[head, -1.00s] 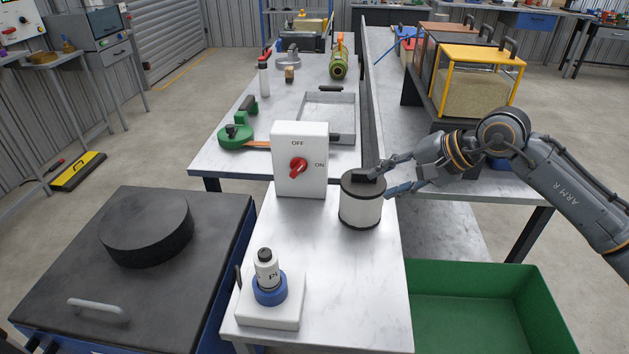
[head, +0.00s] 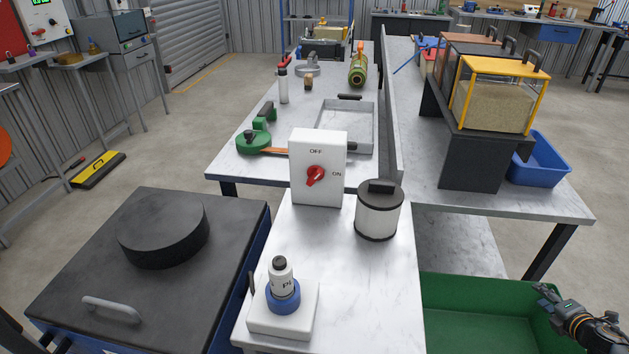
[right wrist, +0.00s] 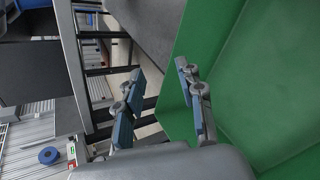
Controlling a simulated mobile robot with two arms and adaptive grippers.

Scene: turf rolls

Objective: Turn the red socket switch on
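The red rotary switch knob (head: 315,175) is on the front of a white box (head: 334,193) that stands on the near metal table. The box is marked OFF above the knob and ON to its right. The knob looks slanted; I cannot tell exactly which mark it points to. My right gripper (head: 550,297) is low at the right in the head view, over the green bin and well away from the switch. In the right wrist view its two fingers (right wrist: 160,75) are apart with nothing between them. My left gripper is not in view.
A white canister with a black lid (head: 378,215) stands right of the switch box. A plunger-like device on a white base (head: 268,320) stands in front. The green bin (head: 470,335) is on the right. Table surface between them is clear.

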